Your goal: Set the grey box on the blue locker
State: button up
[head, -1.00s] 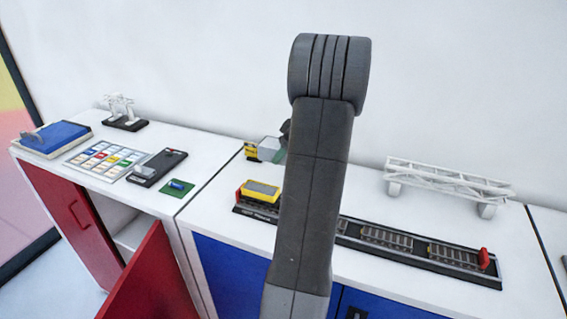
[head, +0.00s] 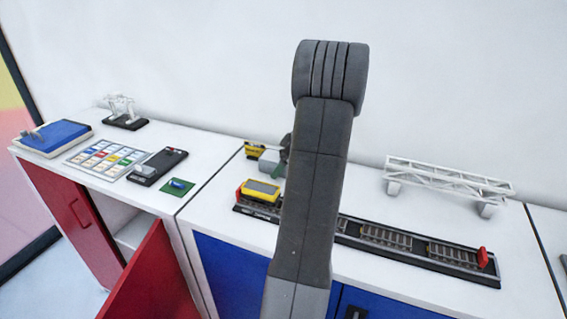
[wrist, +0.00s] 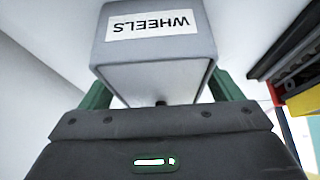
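The grey box (wrist: 155,50) bears a white "WHEELS" label, upside down in the wrist view. It sits between the green fingers of my gripper (wrist: 161,88), which press along its two sides. In the head view the box (head: 268,158) shows small at the back left of the blue locker, partly hidden by my gripper (head: 280,164) and arm. It is low, at or just above the white top; I cannot tell whether it touches. The blue locker (head: 232,272) has a white top and blue doors.
A yellow machine part (head: 254,149) stands close beside the box. A yellow wagon (head: 261,190) sits on a black track (head: 400,244) along the locker top. A white truss bridge (head: 450,182) stands at the right. The red cabinet (head: 78,212) at left has an open door.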

jog(key=shift+r, duration=0.15)
jog(key=b+v, duration=0.1)
jog(key=v, duration=1.1)
jog(key=shift+r, duration=0.1)
dwell(1.0)
